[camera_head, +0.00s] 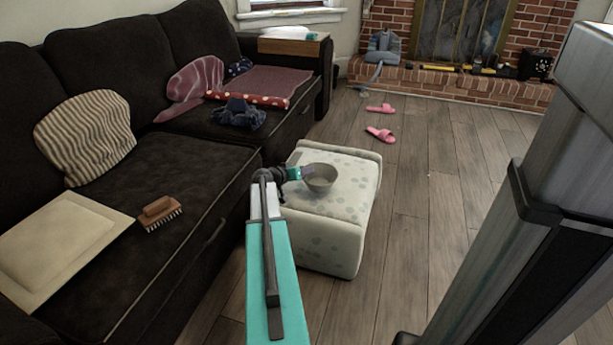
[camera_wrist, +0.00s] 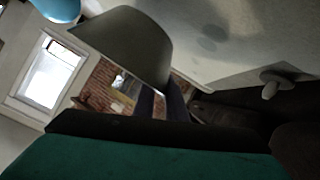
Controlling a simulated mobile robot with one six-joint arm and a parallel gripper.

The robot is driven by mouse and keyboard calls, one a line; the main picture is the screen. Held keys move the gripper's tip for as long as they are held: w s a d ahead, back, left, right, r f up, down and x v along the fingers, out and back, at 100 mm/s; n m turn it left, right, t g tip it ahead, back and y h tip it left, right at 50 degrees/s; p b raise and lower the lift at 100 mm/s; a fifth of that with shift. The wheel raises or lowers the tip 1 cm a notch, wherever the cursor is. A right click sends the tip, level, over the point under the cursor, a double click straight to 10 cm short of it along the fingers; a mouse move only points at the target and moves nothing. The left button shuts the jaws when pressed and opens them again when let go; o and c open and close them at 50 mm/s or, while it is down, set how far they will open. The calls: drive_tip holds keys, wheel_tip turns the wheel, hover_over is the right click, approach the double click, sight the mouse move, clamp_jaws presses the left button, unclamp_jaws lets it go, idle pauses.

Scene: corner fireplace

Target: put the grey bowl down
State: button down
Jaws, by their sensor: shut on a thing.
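The grey bowl (camera_head: 320,178) is over the top of a pale, spotted, cushioned ottoman (camera_head: 340,232) in the head view. My gripper (camera_head: 304,173) is shut on the bowl's left rim. The bowl looks upright and empty. I cannot tell whether its base touches the ottoman top. In the wrist view the bowl (camera_wrist: 135,42) fills the upper middle, seen tilted and close. The pale ottoman top (camera_wrist: 245,35) shows to its right.
Pink slippers (camera_head: 380,134) lie on the wood floor behind the ottoman. The floor (camera_head: 440,190) right of the ottoman is clear.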

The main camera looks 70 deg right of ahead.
drive_tip(key=shift+w+d+f, duration=0.1)
drive_tip(key=shift+w+d, duration=0.15)
drive_tip(key=shift+d, duration=0.1)
drive_tip(key=shift+f+b, duration=1.05)
drive_tip(key=shift+f, duration=0.65)
drive_tip(key=c, duration=1.8)
unclamp_jaws()
drive_tip(key=shift+o, duration=0.2)
drive_tip(key=p+v, duration=0.3)
drive_tip(key=v, duration=0.9)
